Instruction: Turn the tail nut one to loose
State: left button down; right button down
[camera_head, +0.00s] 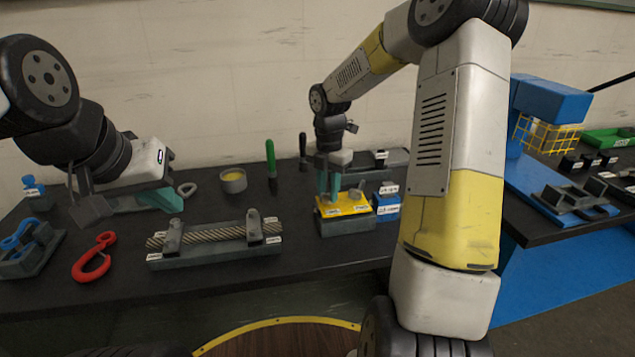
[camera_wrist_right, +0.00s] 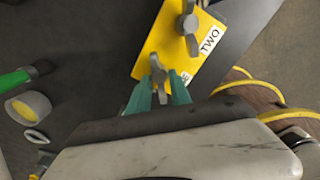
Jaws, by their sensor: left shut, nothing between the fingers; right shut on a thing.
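A yellow plate (camera_head: 343,209) lies on a grey block (camera_head: 345,226) on the table, with two grey wing nuts on it. In the right wrist view the far nut (camera_wrist_right: 189,24) stands beside a TWO label (camera_wrist_right: 210,39). The nearer nut (camera_wrist_right: 158,73) has a label beside it, mostly hidden by my fingers. My right gripper (camera_wrist_right: 158,92) is shut on this nearer nut from above. In the head view my right gripper (camera_head: 331,188) covers the left part of the plate. My left gripper (camera_head: 168,200) is shut and empty above the table's left side.
A wire rope (camera_head: 212,234) lies in a grey holder (camera_head: 215,254) in front of my left gripper. A red hook (camera_head: 93,259) lies further left. A blue labelled block (camera_head: 386,207) stands right of the plate. A cup (camera_head: 233,181) and a green-handled tool (camera_head: 271,160) are behind.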

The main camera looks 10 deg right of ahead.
aim_at(328, 190)
jog(key=shift+s+f, duration=0.1)
jog(key=shift+f, duration=0.1)
jog(key=c, duration=1.5)
grip_release()
notch_tip(328, 190, up, 7)
jog(key=shift+f, duration=0.15)
jog(key=shift+r, duration=0.6)
jog(key=shift+r, duration=0.1)
